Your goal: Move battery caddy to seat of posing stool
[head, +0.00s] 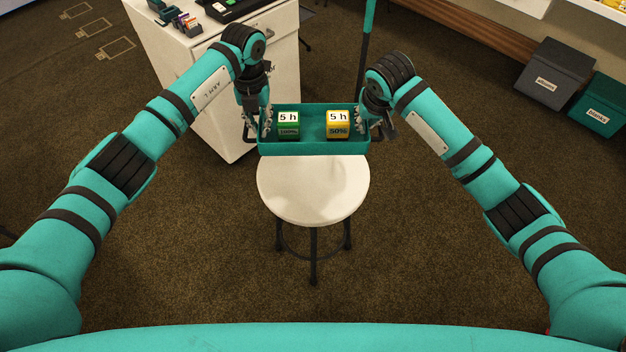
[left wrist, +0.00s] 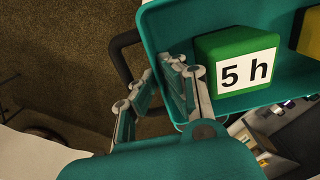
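The battery caddy (head: 313,149) is a teal open tray with a dark handle at each end. It holds a green battery block (head: 288,125) and a yellow one (head: 338,125), both labelled "5 h". The left wrist view shows the left fingers (left wrist: 165,92) at the dark handle, beside the caddy wall. The caddy looks level and held up, overlapping the far edge of the posing stool's round white seat (head: 312,193). The gap beneath is hidden.
A white cabinet (head: 220,115) stands behind and left of the caddy, with small items (head: 185,22) on top. A teal pole (head: 366,45) rises behind. A grey bin (head: 549,75) and a teal bin (head: 597,105) stand far right. The visible seat is bare.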

